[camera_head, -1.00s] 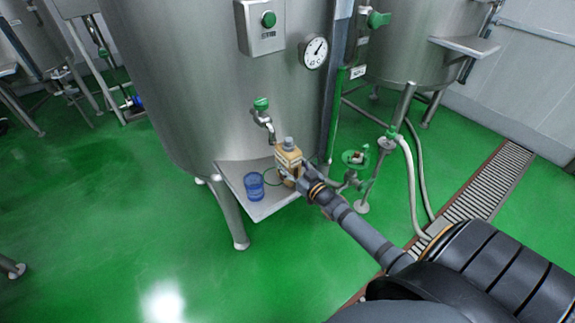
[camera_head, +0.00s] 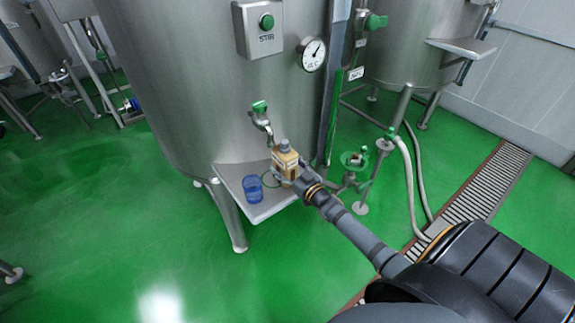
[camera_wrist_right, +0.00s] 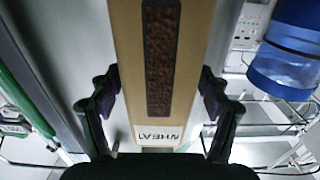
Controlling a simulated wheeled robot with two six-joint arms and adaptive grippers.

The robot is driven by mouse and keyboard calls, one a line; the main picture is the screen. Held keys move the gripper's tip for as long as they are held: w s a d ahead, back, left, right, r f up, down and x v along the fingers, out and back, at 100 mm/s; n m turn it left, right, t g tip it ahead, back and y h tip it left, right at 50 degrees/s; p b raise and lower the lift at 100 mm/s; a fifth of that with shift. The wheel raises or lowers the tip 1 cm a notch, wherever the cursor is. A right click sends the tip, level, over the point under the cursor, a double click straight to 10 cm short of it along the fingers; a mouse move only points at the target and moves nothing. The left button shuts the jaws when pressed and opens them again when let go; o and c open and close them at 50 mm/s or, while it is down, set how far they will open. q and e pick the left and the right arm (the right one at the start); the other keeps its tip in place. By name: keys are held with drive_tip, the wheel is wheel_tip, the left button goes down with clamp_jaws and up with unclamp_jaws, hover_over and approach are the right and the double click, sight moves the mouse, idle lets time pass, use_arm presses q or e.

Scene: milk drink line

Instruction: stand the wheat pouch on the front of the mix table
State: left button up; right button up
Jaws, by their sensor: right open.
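The wheat pouch (camera_head: 285,162) is tan with a grey cap and stands upright on the small metal shelf of the tank, the mix table (camera_head: 232,178). In the right wrist view the pouch (camera_wrist_right: 160,60) shows a dark grain window and a label reading WHEAT. My right gripper (camera_head: 291,180) is at the pouch, its fingers (camera_wrist_right: 160,100) on either side of it and open. Whether a finger touches the pouch I cannot tell. My left gripper is not in view.
A blue cup (camera_head: 252,188) stands on the shelf just left of the pouch and also shows in the right wrist view (camera_wrist_right: 285,65). A green-handled tap (camera_head: 261,118) hangs above the shelf. A valve with pipes (camera_head: 354,160) stands to the right.

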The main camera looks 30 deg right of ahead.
drive_tip(key=s+p, duration=0.3)
drive_tip(key=s, duration=0.9)
drive_tip(key=shift+d, duration=0.4)
drive_tip(key=shift+r, duration=0.1)
